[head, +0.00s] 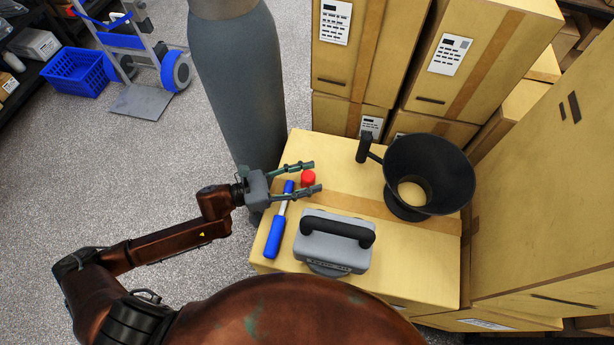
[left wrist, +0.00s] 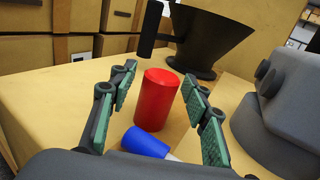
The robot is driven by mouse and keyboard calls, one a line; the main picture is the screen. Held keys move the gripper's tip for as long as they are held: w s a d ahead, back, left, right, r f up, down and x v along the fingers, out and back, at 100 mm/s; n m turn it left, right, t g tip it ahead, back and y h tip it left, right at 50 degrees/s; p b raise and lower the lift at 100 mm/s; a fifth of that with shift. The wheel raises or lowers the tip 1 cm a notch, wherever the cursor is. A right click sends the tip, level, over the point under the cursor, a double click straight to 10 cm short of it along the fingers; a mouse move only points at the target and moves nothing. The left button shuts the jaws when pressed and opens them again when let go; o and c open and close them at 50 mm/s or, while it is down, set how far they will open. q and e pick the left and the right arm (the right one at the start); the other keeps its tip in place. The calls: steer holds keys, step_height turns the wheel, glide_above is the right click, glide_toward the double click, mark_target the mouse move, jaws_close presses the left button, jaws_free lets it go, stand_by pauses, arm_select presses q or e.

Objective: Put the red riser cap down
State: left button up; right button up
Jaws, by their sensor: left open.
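The red riser cap (head: 308,178) stands upright on top of a cardboard box (head: 410,270). In the left wrist view the cap (left wrist: 158,98) shows as a red cylinder between the two green-padded fingers. My left gripper (head: 308,178) is open, with one finger on each side of the cap. In the left wrist view the open gripper (left wrist: 155,95) shows gaps between both pads and the cap. My right gripper is not in view.
A blue-handled tool (head: 275,238) lies beside the cap, partly under the gripper. A grey case with a black handle (head: 335,243) stands in front. A black funnel-shaped vessel (head: 425,175) stands to the right. Stacked boxes (head: 345,60) rise behind; a grey column (head: 240,90) stands at the left.

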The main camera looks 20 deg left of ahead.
mark_target(290, 187)
arm_select(q)
steer(key=shift+r, duration=0.1)
steer(key=shift+s+a, duration=0.15)
steer(key=shift+a, duration=0.1)
steer(key=p+v, duration=0.1)
steer(key=v, duration=0.3)
steer(key=shift+s+a, duration=0.15)
steer(key=p+v, duration=0.1)
steer(key=v, duration=0.6)
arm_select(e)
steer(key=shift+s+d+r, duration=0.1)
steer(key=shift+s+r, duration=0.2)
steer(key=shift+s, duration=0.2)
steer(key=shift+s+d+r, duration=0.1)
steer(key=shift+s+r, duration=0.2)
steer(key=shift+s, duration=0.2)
